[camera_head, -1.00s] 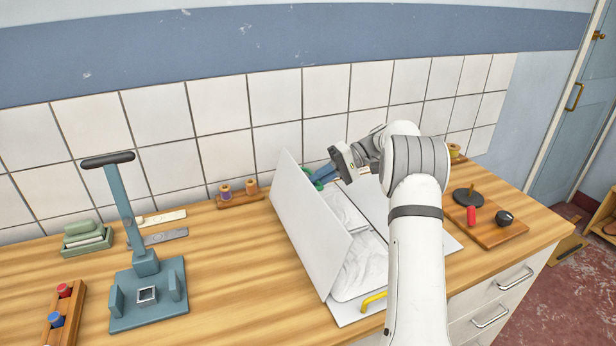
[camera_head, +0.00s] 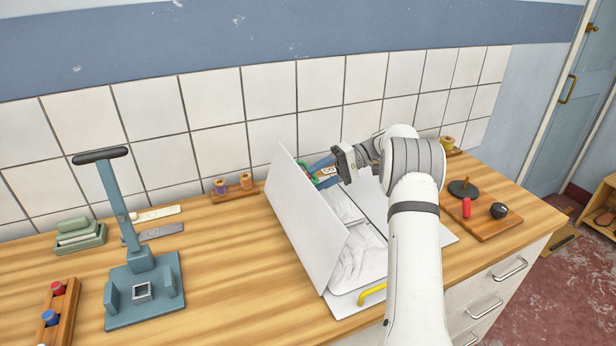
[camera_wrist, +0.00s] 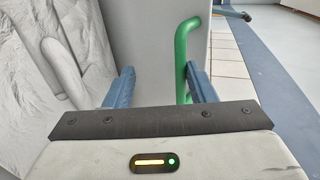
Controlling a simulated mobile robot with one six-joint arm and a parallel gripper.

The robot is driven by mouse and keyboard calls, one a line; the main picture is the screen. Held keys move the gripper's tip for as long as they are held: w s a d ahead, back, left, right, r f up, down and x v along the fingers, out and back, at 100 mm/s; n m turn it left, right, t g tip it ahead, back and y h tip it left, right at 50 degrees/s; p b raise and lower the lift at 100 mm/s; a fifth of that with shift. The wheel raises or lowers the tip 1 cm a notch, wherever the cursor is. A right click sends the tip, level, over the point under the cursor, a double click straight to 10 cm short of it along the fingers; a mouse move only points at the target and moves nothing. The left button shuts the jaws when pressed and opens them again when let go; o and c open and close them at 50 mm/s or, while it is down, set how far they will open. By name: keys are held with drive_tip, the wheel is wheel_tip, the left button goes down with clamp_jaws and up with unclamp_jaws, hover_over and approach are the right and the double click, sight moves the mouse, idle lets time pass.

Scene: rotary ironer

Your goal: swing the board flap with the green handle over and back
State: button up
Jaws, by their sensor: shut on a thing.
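The white board flap (camera_head: 305,225) stands up steeply on the left of a low white unit on the counter. Its green handle (camera_wrist: 183,58) is near the flap's far end, partly hidden by my gripper in the head view. My gripper (camera_wrist: 162,88) has its blue fingers at the green handle, which lies just inside the right finger in the wrist view. It is shut on the handle, though the contact itself is hard to see. A yellow handle (camera_head: 371,293) is at the unit's near edge. My arm hides part of the unit's right side.
A blue-grey press (camera_head: 145,290) with a tall lever stands left on the counter. A wooden spool rack (camera_head: 232,190) is behind the flap. A board with a red piece and dark knobs (camera_head: 487,225) is to the right. Bare counter lies left of the flap.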

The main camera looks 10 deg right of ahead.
drive_tip(key=shift+d+f, duration=0.15)
drive_tip(key=shift+f, duration=0.1)
drive_tip(key=p+v, duration=0.2)
drive_tip(key=v, duration=0.5)
drive_tip(key=shift+d+r, duration=0.3)
drive_tip(key=shift+r, duration=0.05)
drive_tip(key=shift+w, duration=0.15)
